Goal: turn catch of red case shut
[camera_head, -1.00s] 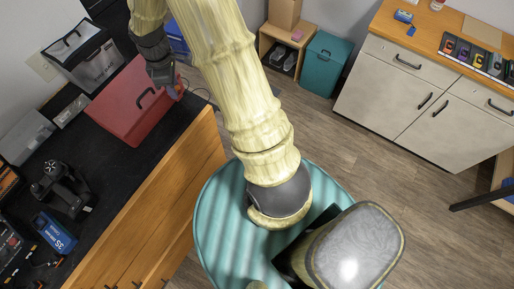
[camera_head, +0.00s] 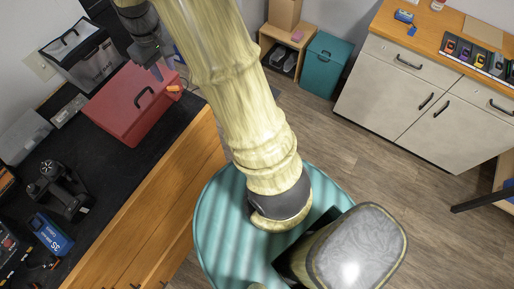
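A small orange catch (camera_head: 174,88) shows at the case's right end and looks roughly level in the picture. My gripper (camera_head: 158,73) is just above and left of the catch, over the far right part of the case, and looks apart from the catch. Its fingers are small and dark here, so their opening cannot be told. My arm hides part of the area behind the case.
The wooden cabinet front (camera_head: 160,215) drops to open floor (camera_head: 390,165) on the right.

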